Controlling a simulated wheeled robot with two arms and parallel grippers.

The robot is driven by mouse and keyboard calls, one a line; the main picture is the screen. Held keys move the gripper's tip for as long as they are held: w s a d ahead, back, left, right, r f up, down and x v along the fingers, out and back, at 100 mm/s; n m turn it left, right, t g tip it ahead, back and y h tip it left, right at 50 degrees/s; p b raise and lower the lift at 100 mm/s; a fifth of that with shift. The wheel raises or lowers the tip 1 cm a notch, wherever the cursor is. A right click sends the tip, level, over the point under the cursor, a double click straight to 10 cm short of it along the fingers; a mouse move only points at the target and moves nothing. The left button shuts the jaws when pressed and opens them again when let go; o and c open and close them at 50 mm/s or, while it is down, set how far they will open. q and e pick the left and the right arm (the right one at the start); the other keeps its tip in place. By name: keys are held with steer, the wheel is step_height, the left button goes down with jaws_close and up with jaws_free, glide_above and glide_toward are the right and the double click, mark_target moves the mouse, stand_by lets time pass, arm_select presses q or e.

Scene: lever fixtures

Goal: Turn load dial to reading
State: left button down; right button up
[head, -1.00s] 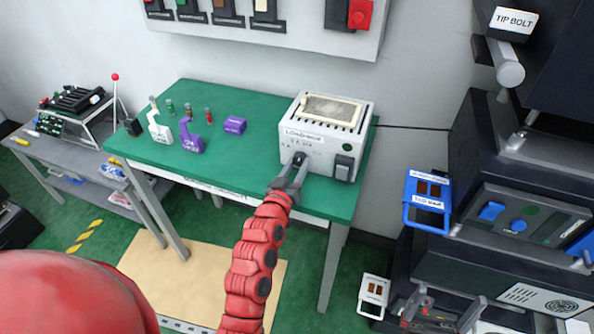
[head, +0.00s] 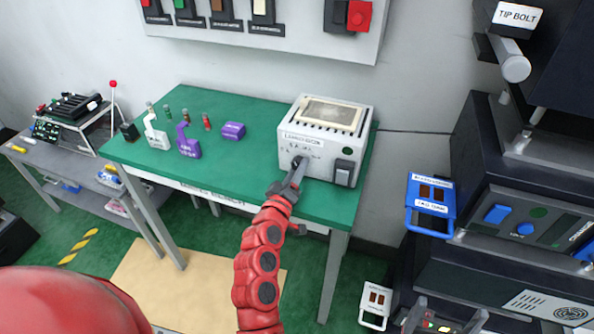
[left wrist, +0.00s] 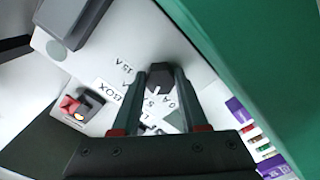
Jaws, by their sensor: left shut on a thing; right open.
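The load box (head: 322,141) is a pale box with a vented top, standing at the right end of the green table. Its front has printed amp markings and a dark dial. In the left wrist view the dark dial (left wrist: 160,76) sits between the fingertips of my left gripper (left wrist: 158,79), with a short white pointer line toward the lower marks. My left gripper (head: 297,171) is shut on the dial, at the box front in the head view. The exact reading is unclear. My right gripper (head: 445,318) is open and empty at the bottom right, partly cut off.
The green table (head: 235,180) also holds a purple block (head: 233,131), white and purple lever pieces and small cylinders, left of the box. A black rocker switch (head: 343,172) is on the box front. A dark machine with a blue-handled unit (head: 430,204) stands right. A grey bench is left.

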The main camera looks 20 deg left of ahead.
stand_by(0.3)
arm_select(q)
steer(key=shift+c, duration=2.2)
jaws_free()
